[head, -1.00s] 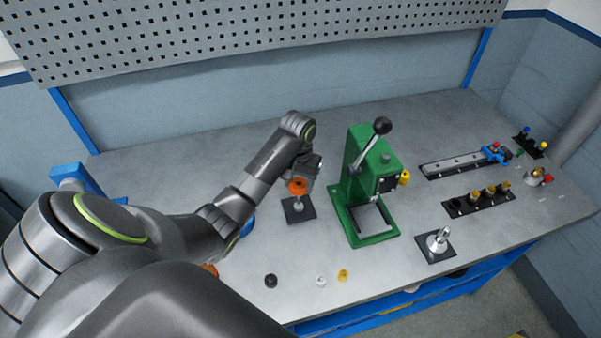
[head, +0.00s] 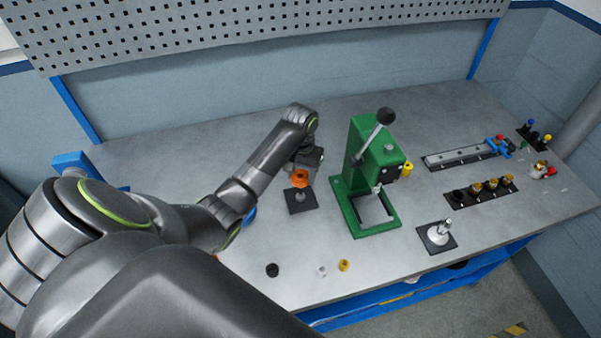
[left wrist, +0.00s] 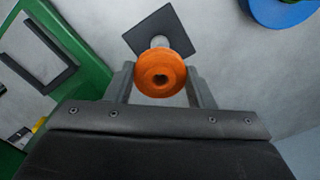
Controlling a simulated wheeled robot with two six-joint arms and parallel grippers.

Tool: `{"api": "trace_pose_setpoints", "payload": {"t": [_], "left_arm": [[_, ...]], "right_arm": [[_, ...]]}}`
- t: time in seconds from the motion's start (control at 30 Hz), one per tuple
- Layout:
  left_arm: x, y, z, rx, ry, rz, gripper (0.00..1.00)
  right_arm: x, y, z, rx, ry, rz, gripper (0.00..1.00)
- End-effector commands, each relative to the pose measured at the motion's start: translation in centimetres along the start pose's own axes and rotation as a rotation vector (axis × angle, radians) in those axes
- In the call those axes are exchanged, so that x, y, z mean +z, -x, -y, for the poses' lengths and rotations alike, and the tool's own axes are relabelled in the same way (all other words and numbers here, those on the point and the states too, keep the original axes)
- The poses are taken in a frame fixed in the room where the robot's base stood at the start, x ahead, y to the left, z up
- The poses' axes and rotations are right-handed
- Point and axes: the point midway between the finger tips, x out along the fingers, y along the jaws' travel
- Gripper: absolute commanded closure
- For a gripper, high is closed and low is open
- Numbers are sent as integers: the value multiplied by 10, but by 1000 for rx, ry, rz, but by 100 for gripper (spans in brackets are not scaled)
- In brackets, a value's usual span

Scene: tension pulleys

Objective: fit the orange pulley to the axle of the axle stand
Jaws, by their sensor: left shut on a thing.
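The orange pulley (head: 300,178) is held in my left gripper (head: 299,172), which is shut on it. In the left wrist view the pulley (left wrist: 161,72) sits between the two fingers (left wrist: 162,82), its dark centre hole showing. The axle stand has a square black base (head: 305,203) on the table and a short pale post (head: 300,195). The pulley is over the post in the head view. In the left wrist view the base (left wrist: 175,30) and part of the post lie behind the pulley. I cannot tell whether pulley and axle touch. My right gripper is not in view.
A green press (head: 378,170) stands close to the right of the stand. Another black base with a metal cone (head: 438,233) is further right. Small black (head: 272,270), white (head: 321,271) and yellow (head: 344,265) parts lie near the front edge. A blue round thing (left wrist: 282,10) is near the stand.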

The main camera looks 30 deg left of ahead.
Motion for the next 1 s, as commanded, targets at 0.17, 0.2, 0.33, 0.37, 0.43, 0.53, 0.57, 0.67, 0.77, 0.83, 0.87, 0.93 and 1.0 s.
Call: {"api": "trace_pose_setpoints", "payload": {"t": [0.17,0.2,0.33,0.37,0.43,0.53,0.57,0.67,0.77,0.83,0.87,0.93,1.0], "left_arm": [[0,0,0,0,0,0,75],[0,0,0,0,0,0,75],[0,0,0,0,0,0,75],[0,0,0,0,0,0,75],[0,0,0,0,0,0,75],[1,0,0,0,0,0,75],[1,0,0,0,0,0,75],[1,0,0,0,0,0,75],[1,0,0,0,0,0,75],[1,-1,0,0,0,0,75],[1,-2,0,0,0,0,75],[1,-4,0,0,0,0,75],[1,-6,0,0,0,1,75]], "right_arm": [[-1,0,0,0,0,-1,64],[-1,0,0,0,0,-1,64],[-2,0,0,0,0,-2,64],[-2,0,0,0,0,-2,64],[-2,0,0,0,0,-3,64],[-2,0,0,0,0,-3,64],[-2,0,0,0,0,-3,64],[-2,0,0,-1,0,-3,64],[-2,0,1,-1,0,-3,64],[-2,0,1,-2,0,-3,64],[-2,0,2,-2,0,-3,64],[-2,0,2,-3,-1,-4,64],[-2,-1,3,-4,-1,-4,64]]}}
